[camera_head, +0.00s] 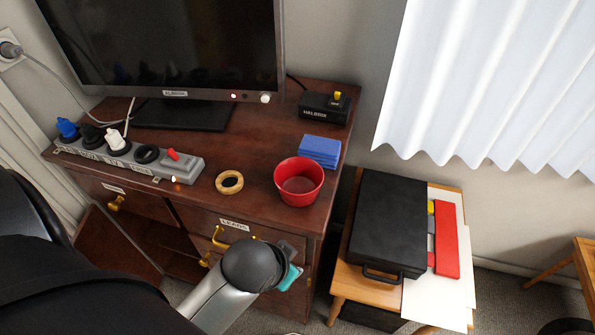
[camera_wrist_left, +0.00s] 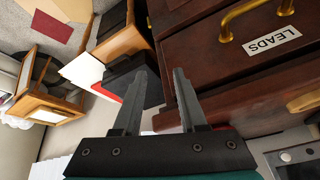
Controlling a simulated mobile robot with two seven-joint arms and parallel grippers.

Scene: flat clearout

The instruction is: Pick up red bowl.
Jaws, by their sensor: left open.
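The red bowl (camera_head: 299,186) stands upright near the front right corner of the brown cabinet top (camera_head: 245,160). Its opening faces up and I see nothing in it. My left gripper (camera_head: 291,270) is in front of the cabinet, below and nearer than the bowl, and apart from it. The left wrist view shows its two fingers (camera_wrist_left: 158,72) spread with nothing between them. They are in front of the drawer labelled LEADS. My right gripper is in neither view.
A wooden ring (camera_head: 229,182) lies left of the bowl and a blue stack (camera_head: 319,150) lies behind it. A power strip (camera_head: 130,160), a monitor (camera_head: 175,45) and a black box (camera_head: 322,108) share the top. A black case (camera_head: 388,220) lies on the side table at right.

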